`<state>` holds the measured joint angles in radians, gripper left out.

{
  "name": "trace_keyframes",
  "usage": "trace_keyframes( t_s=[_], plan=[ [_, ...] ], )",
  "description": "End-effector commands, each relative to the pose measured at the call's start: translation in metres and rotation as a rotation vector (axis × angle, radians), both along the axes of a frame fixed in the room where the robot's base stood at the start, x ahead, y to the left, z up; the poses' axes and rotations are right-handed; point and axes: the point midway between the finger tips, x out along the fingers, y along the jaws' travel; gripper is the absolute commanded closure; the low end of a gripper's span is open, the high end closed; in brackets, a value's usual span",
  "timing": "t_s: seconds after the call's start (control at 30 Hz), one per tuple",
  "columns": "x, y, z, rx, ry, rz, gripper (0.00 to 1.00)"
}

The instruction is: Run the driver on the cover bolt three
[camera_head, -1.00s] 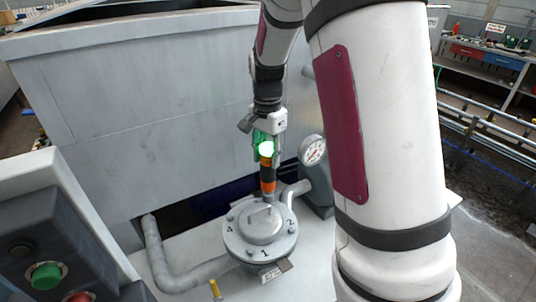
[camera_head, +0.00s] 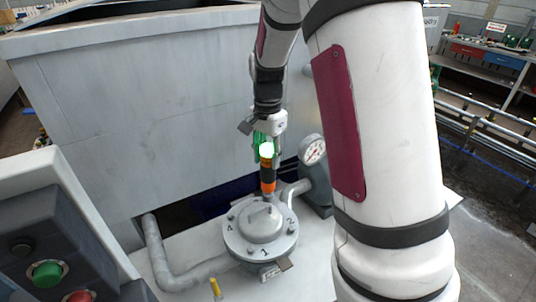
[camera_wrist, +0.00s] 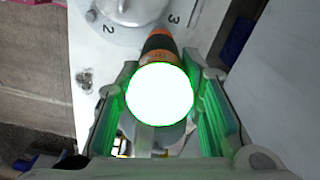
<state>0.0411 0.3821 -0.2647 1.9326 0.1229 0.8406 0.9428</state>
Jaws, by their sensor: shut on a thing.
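The driver (camera_head: 268,178) is an orange and black tool with a brightly glowing top. It stands about upright at the far side of the round grey cover (camera_head: 262,246). My gripper (camera_head: 267,150) is shut around its upper part, with green light on the fingers. In the wrist view the driver (camera_wrist: 158,42) points down beside the printed 3 on the cover (camera_wrist: 125,12). The driver's tip and bolt three are hidden, so I cannot tell whether they touch.
A pressure gauge (camera_head: 313,150) stands close to the right of my gripper. A large grey metal tank (camera_head: 150,110) rises behind and left. A grey pipe (camera_head: 165,265) bends at the cover's left. A button box (camera_head: 50,240) is at the lower left.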

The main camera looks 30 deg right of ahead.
Motion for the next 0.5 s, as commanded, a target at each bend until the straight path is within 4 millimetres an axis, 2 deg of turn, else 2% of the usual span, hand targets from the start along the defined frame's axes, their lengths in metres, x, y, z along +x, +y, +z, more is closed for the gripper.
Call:
trace_keyframes(
  t_s=[0.5],
  plan=[
    [0.0003,-0.0001,-0.0061,0.000,-0.001,0.000,1.00]
  ],
)
